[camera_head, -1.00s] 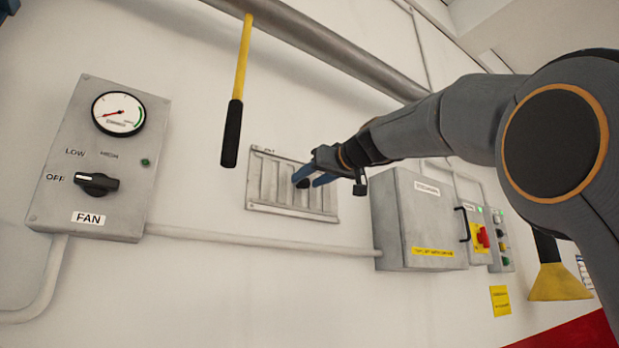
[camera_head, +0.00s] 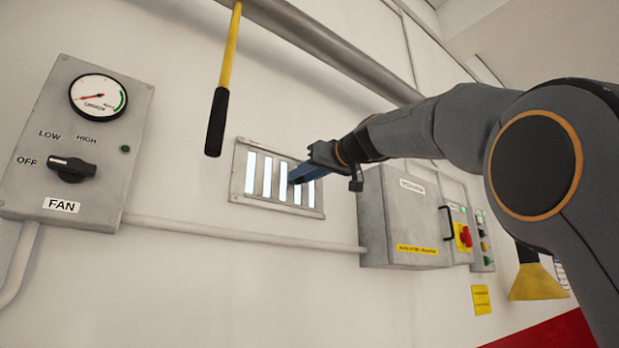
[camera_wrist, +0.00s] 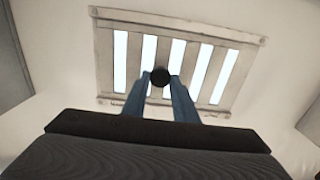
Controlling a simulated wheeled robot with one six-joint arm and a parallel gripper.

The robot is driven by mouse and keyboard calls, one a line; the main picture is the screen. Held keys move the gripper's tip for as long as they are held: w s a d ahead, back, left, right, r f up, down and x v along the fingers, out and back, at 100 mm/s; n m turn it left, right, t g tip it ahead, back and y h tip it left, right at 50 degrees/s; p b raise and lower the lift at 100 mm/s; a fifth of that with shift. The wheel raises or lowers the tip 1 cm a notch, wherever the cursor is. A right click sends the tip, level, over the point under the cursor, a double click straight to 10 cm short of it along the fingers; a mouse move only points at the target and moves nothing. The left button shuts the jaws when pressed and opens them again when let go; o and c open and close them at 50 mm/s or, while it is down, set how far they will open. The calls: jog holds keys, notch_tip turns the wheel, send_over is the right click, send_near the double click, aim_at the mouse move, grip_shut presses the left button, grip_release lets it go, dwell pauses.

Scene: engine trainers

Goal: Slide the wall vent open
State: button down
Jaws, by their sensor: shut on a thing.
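The wall vent (camera_head: 236,180) is a grey metal frame with upright slats on the white wall. Bright light shows through several slots between the slats. In the wrist view the vent (camera_wrist: 178,20) fills the upper middle, its slots bright white. A round black knob (camera_wrist: 160,76) sits on the vent between my two blue fingers. My gripper (camera_head: 296,176) reaches the vent from the right and is shut on the knob. In the wrist view the fingers of my gripper (camera_wrist: 160,82) press on either side of the knob. The knob is mostly hidden by the fingers in the head view.
A fan control box (camera_head: 75,145) with gauge and switch is left of the vent. A yellow and black handle (camera_head: 218,110) hangs down above it. A grey cabinet (camera_head: 398,222) stands out close on the right. A conduit (camera_head: 240,232) runs below the vent.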

jog(key=shift+d, duration=0.1)
jog(key=c, duration=1.4)
grip_release()
jog(key=shift+w+d, duration=0.1)
jog(key=shift+w, duration=0.1)
jog(key=shift+c, duration=0.2)
jog(key=shift+s, duration=0.1)
jog(key=b+v, duration=0.4)
jog(key=v, duration=0.3)
jog(key=shift+s, duration=0.4)
jog(key=shift+d, duration=0.15)
